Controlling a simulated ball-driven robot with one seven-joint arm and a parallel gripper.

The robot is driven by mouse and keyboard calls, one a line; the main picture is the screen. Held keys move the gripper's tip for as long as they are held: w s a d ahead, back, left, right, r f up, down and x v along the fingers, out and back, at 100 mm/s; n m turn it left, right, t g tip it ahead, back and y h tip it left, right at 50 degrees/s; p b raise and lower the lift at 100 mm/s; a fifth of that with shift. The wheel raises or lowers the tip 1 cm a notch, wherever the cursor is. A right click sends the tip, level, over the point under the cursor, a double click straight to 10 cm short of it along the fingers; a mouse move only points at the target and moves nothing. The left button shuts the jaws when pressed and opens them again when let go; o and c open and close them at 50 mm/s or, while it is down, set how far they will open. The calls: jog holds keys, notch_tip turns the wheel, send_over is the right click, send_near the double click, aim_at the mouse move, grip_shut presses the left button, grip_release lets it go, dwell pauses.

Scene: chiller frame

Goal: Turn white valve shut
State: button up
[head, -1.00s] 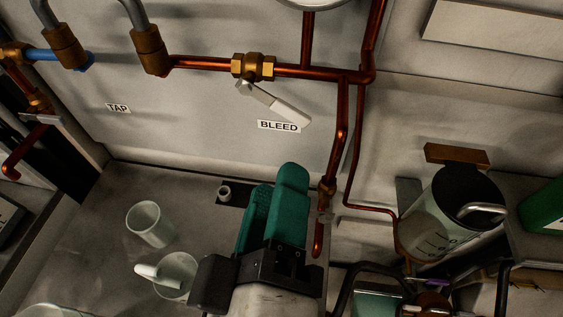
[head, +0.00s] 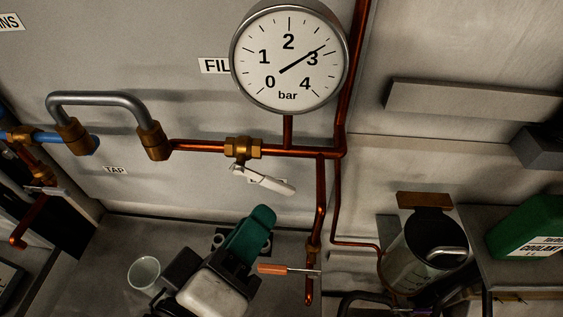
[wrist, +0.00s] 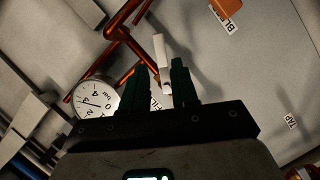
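The white valve lever (head: 266,181) hangs from a brass valve body (head: 242,148) on the copper pipe. It slants down to the right and covers most of the label behind it. My gripper (head: 256,222) is below the lever in the head view, apart from it in the picture, with its green fingers pointing up and right. In the wrist view my gripper (wrist: 152,64) has its two fingers spread, with nothing clearly held. A white bar (wrist: 162,62), which looks like the lever, shows between and beyond them; contact cannot be told.
A round gauge (head: 289,57) stands above the pipe, reading near 3 bar. A vertical copper pipe (head: 320,200) runs right of the lever. An orange-handled tool (head: 272,269) is beside my gripper. A cup (head: 143,272), a metal jug (head: 425,255) and a green container (head: 530,228) stand lower down.

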aim_at(279, 190)
jog(key=p+x, duration=0.1)
jog(key=x, duration=0.9)
jog(key=shift+w+d+f+p, duration=0.15)
jog(key=shift+w+p, duration=0.15)
jog(key=shift+p, duration=0.05)
grip_shut()
